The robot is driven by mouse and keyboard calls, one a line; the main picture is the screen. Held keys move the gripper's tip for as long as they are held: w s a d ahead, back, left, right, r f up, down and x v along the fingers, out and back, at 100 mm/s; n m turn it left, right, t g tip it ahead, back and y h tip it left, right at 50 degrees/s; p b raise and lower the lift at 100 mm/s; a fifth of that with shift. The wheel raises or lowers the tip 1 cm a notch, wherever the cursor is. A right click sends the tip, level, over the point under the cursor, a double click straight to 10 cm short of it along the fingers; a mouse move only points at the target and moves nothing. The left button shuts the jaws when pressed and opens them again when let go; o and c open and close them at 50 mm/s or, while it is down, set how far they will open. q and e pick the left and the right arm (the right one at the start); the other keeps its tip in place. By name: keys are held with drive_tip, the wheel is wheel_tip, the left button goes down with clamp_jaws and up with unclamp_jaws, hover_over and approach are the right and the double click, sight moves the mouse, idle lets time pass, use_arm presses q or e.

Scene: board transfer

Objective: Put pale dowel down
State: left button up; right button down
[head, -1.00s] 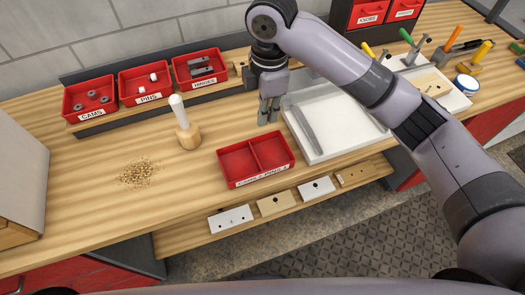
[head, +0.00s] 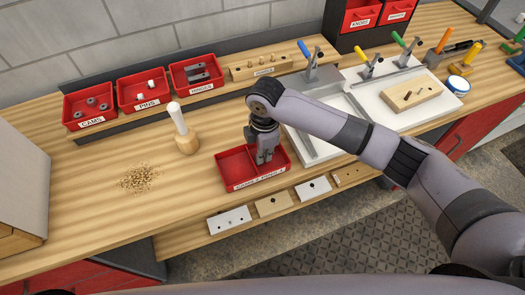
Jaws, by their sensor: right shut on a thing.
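My right gripper (head: 264,159) points down over the right compartment of the two-part red tray (head: 226,167) at the front of the bench. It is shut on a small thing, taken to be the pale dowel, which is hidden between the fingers. I cannot tell whether the fingertips are inside the tray or just above it. The tray's left compartment looks empty. A wooden rack (head: 240,72) at the back holds several short upright dowels. My left gripper is out of view.
Red bins of cams (head: 78,123), pins (head: 134,107) and hinges (head: 200,88) stand at the back left. A white tray (head: 297,140) and a clamp board (head: 445,98) stand to the right.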

drive_tip(key=c, duration=1.8)
unclamp_jaws()
drive_tip(key=shift+f, duration=0.1)
drive_tip(key=shift+o, duration=0.2)
wheel_tip(320, 180, up, 12)
drive_tip(key=b, duration=0.2)
drive_tip(key=shift+d+b, duration=0.15)
drive_tip(key=shift+b, duration=0.15)
